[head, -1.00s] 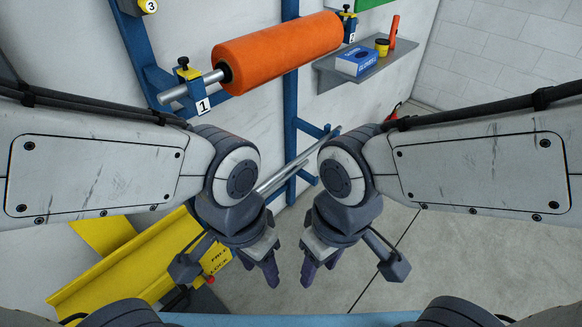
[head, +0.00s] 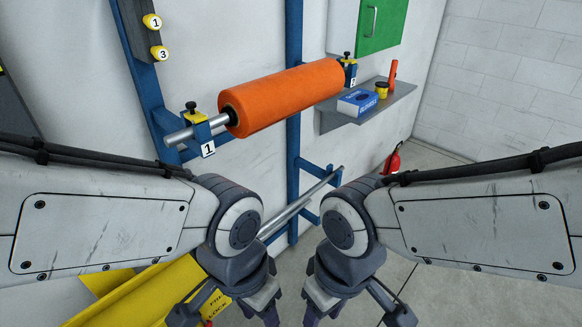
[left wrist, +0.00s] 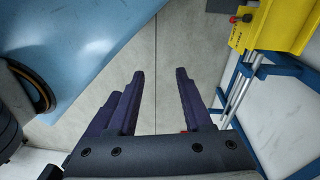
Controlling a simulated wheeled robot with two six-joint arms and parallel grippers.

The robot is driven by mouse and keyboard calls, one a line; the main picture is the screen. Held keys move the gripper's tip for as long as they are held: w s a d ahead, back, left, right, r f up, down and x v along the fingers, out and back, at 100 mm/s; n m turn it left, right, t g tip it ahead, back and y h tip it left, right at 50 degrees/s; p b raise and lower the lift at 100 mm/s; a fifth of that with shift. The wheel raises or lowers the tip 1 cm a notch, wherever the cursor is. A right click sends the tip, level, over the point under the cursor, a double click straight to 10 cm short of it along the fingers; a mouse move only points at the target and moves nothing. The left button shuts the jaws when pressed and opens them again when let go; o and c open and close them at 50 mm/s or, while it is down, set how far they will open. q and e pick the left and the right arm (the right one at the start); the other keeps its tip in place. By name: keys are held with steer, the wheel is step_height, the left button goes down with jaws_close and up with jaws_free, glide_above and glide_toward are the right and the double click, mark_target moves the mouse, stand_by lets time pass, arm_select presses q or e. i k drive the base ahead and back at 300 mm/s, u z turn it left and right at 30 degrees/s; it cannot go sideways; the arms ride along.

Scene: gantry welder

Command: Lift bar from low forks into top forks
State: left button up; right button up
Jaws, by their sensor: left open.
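A bare silver bar (head: 302,205) slants along the blue frame at low level, its far end on a low blue fork (head: 318,168); my arms hide part of it. Above it, the upper blue forks carry a shaft (head: 180,136) with an orange roll (head: 285,97), held by yellow-and-blue clamps marked 1 (head: 198,128) and 2 (head: 349,70). My left gripper (head: 258,316) is low at the picture's bottom, open and empty in the left wrist view (left wrist: 158,95). My right gripper (head: 322,312) is beside it, fingertips cut off. Both are apart from the bar.
A yellow trough-like part (head: 150,295) stands low at left. A grey shelf (head: 375,112) holds a blue box (head: 358,102), a yellow tub and an orange tube. A red extinguisher (head: 392,160) stands near the wall. Grey floor at right is clear.

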mark_target(275, 219)
steer(key=u, duration=0.05)
steer(key=k, duration=1.15)
steer(key=z, duration=0.75)
steer(key=i, duration=0.95)
steer(key=u, duration=0.4)
steer(key=i, duration=0.7)
steer(key=u, duration=0.65)
